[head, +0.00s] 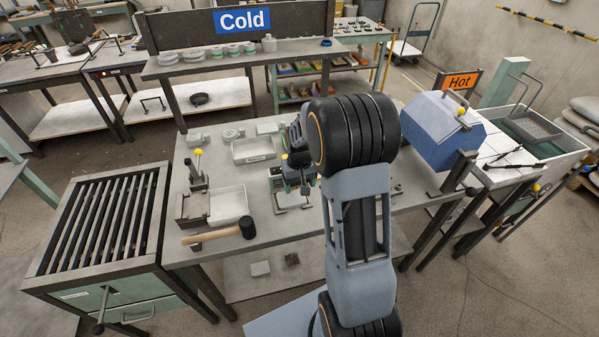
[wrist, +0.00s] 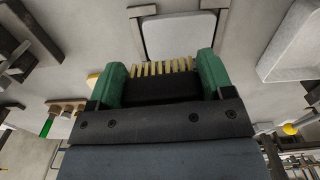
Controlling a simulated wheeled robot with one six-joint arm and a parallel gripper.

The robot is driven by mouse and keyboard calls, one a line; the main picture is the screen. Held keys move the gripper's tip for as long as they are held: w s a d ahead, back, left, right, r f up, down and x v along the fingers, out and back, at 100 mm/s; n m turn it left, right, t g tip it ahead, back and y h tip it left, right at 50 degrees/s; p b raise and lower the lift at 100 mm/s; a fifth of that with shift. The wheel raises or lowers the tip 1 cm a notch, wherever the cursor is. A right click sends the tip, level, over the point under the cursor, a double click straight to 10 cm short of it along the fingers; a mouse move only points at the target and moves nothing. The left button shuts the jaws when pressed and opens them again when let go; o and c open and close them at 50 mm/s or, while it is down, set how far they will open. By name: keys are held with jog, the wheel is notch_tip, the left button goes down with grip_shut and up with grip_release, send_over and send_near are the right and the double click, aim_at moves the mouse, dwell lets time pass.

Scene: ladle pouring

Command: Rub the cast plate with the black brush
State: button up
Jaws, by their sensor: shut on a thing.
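My gripper (wrist: 160,88) has green fingers and is shut on the black brush (wrist: 155,92), gripping its dark body from both sides. Its pale yellow bristles (wrist: 152,68) point away from the wrist. The cast plate (wrist: 180,36), a light grey rounded slab by a dark frame, lies just beyond the bristles in the wrist view. I cannot tell whether bristles and plate touch. In the head view my gripper (head: 291,181) is low over the middle of the workbench, partly hidden by my arm; the plate (head: 291,198) shows only in part below it.
A second tray (head: 253,150) is behind. The blue box (head: 446,130) by the Hot sign is right. The slatted table (head: 100,220) is left.

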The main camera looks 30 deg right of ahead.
jog(key=shift+r+p, duration=0.7)
jog(key=shift+r, duration=0.6)
jog(key=shift+f, duration=0.1)
